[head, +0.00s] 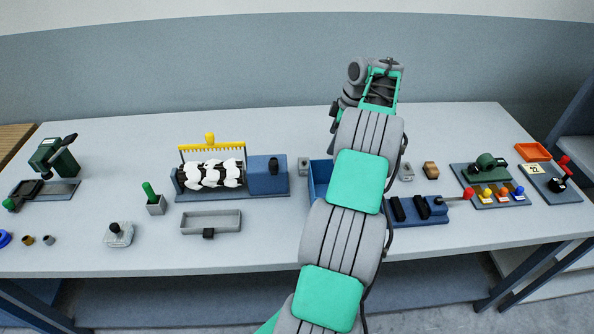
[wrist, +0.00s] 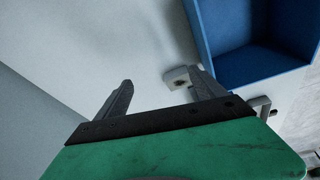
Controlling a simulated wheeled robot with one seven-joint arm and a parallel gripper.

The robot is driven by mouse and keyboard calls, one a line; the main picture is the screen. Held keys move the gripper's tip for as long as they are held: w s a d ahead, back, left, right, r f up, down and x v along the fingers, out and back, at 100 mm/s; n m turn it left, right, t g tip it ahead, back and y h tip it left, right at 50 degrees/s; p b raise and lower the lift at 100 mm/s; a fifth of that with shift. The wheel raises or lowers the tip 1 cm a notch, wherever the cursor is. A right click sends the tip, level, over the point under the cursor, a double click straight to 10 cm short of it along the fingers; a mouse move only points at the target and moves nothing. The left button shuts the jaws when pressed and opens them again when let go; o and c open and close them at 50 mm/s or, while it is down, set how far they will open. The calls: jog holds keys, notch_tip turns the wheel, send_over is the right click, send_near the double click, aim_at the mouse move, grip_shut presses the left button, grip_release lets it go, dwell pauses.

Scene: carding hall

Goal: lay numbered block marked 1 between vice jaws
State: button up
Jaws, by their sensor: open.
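My gripper (wrist: 162,82) is open and empty in the wrist view, its two grey fingers spread apart. A small pale block (wrist: 178,78) with a dark mark lies beside the right finger, partly hidden by it; I cannot read a number. In the head view, small blocks stand on the table: a grey one (head: 303,164) left of the blue bin, another grey one (head: 406,173) and a brown one (head: 430,170) right of my arm. Their markings are unreadable. The blue vice (head: 433,216) with dark jaws and a red-tipped handle stands right of my arm, with no block visible between its jaws.
A blue open bin (wrist: 243,68) is near the right finger; it also shows behind my arm (head: 318,180). A carding drum (head: 210,173) stands left, with a grey tray (head: 210,222) in front.

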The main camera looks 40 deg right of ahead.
aim_at(305, 163)
jog(key=w+a+f+n, duration=0.1)
jog(key=a+f, duration=0.1)
jog(key=f, duration=0.1)
jog(key=w+a+f+n, duration=0.1)
jog(key=w+a+f, duration=0.1)
jog(key=f, duration=0.1)
jog(key=w+a+f+y, duration=0.1)
jog(key=w+a+f, duration=0.1)
jog(key=a+f, duration=0.1)
jog(key=shift+w+a+f+n+g, duration=0.1)
jog(key=shift+w+f+n+g, duration=0.1)
jog(key=shift+f+n+g, duration=0.25)
grip_shut()
dwell(0.3)
